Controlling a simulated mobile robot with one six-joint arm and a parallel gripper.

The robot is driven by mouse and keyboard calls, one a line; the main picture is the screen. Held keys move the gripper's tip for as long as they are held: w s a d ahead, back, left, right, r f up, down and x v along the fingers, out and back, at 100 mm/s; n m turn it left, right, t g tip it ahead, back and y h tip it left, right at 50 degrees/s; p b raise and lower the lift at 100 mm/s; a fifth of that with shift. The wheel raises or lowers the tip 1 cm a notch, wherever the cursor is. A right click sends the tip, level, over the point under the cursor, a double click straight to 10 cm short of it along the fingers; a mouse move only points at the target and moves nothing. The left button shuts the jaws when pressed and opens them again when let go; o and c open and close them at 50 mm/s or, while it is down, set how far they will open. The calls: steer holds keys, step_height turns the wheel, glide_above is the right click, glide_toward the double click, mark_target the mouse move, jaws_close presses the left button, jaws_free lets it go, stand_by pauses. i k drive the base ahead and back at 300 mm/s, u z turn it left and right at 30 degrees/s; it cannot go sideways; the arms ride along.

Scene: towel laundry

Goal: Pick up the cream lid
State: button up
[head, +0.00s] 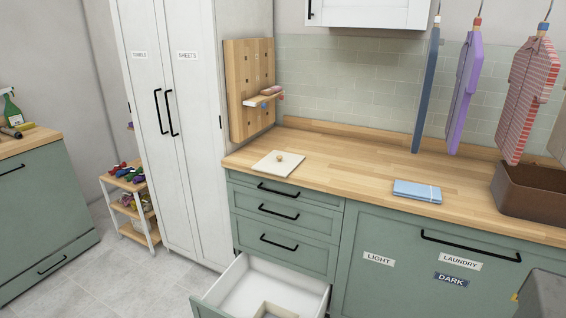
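The cream lid (270,167) is a flat square panel with a small round wooden knob on top. It lies flat, knob up, at the left end of the wooden countertop (345,180), close to the front edge and above the stack of green drawers. Nothing lies on it and the counter around it is bare. My gripper is not in view, so its state and its distance from the lid do not show.
The bottom drawer (210,305) is pulled open below the lid. A pegboard (240,108) stands behind it. A folded blue cloth (418,191) and a brown bin (530,195) lie to the right. Garments hang above. Grey floor (85,280) is clear at left.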

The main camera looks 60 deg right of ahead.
mark_target(282, 164)
steer(key=z, duration=0.25)
steer(key=i, duration=0.85)
steer(key=z, duration=0.15)
